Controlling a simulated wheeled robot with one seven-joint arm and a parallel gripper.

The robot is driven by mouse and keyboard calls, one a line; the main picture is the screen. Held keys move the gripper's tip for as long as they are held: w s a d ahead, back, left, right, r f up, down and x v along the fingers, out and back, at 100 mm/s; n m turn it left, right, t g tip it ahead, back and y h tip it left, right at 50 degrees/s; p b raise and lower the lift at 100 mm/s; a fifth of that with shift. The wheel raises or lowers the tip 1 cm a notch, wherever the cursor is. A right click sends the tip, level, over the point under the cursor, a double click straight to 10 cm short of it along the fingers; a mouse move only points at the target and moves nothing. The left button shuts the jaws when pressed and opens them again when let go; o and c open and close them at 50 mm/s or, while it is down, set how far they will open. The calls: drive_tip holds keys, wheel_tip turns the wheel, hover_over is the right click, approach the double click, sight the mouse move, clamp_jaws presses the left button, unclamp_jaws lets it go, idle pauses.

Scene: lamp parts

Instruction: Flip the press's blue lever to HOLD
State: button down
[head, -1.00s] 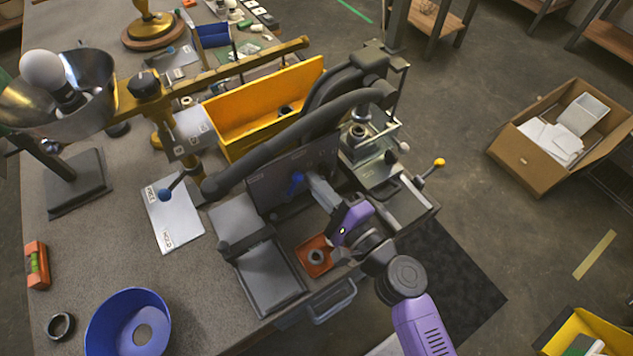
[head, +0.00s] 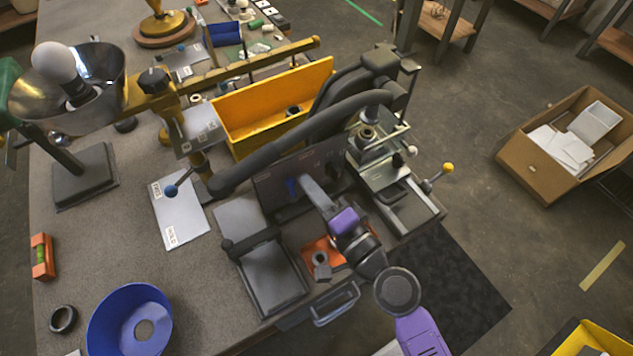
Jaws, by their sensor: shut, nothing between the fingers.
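My purple and grey arm reaches in from the lower right. My gripper (head: 297,189) is shut and empty in front of the press's dark upright panel, well to the right of the lever. A small blue patch shows at its tip; I cannot tell whether it is the fingers or part of the panel.
A yellow-knobbed lever (head: 447,168) sticks out at the press's right. An orange tray (head: 310,247) lies under my wrist. A yellow bin (head: 275,100) stands behind the press's tube.

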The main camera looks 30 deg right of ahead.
drive_tip(key=a+n, duration=0.1)
drive_tip(key=n, duration=0.1)
drive_tip(key=a+n+p, duration=0.1)
drive_tip(key=shift+a+r+n, duration=0.2)
drive_tip(key=shift+r+n, duration=0.1)
drive_tip(key=shift+n, duration=0.1)
drive_tip(key=shift+a+p, duration=0.35)
drive_tip(key=shift+p, duration=0.05)
drive_tip(key=shift+a+f, duration=0.1)
drive_tip(key=shift+a, duration=0.1)
drive_tip(key=shift+s, duration=0.1)
drive_tip(key=b, duration=0.3)
approach(287, 186)
drive_tip(key=shift+r, duration=0.3)
drive_tip(key=shift+d, duration=0.1)
